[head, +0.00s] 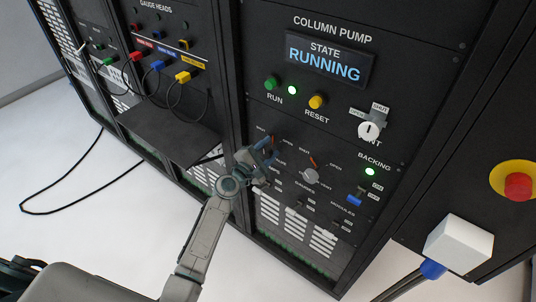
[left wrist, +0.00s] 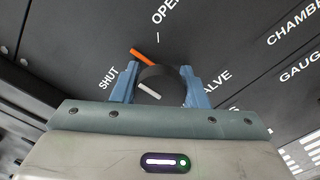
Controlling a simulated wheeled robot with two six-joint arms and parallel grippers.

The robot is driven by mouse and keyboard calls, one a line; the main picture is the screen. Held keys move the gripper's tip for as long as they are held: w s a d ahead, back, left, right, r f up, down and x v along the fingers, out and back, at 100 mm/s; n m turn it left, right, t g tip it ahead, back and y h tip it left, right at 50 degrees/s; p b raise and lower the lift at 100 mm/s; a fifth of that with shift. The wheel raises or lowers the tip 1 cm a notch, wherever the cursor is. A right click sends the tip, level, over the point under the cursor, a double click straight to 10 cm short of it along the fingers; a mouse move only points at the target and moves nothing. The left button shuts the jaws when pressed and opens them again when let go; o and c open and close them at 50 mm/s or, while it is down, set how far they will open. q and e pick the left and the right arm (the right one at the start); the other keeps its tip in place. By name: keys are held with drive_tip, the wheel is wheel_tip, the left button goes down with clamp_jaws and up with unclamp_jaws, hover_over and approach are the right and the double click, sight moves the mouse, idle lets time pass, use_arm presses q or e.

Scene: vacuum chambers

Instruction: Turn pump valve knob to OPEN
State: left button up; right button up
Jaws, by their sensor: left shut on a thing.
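The pump valve knob (left wrist: 157,78) is a dark round knob in the left wrist view, with a white bar on its near side. An orange bar (left wrist: 142,56) shows at its far edge, pointing between the SHUT label (left wrist: 108,77) and the OPEN label (left wrist: 167,11). My left gripper (left wrist: 158,86) has its blue fingers on either side of the knob and is shut on it. In the head view my left gripper (head: 263,152) is at the lower left of the column pump panel and mostly hides the knob. My right gripper is not in view.
A second knob (head: 311,176) with an orange mark sits just right of my gripper. The vent knob (head: 369,130) and a blue switch (head: 355,200) are farther right. A black shelf (head: 165,135) juts out left of my arm. The state display (head: 325,64) reads RUNNING.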

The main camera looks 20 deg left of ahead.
use_arm(q)
drive_tip(key=m, duration=0.1)
drive_tip(key=m+b, duration=0.2)
drive_tip(key=shift+f+m, duration=0.25)
drive_tip(key=shift+m, duration=0.15)
drive_tip(key=shift+m+b, duration=1.45)
drive_tip(key=shift+m, duration=0.15)
drive_tip(key=shift+r+m+b, duration=0.1)
drive_tip(key=shift+m+b, duration=0.5)
drive_tip(key=shift+m, duration=0.6)
drive_tip(key=o, duration=1)
drive_tip(key=shift+r, duration=0.1)
drive_tip(key=shift+c, duration=0.2)
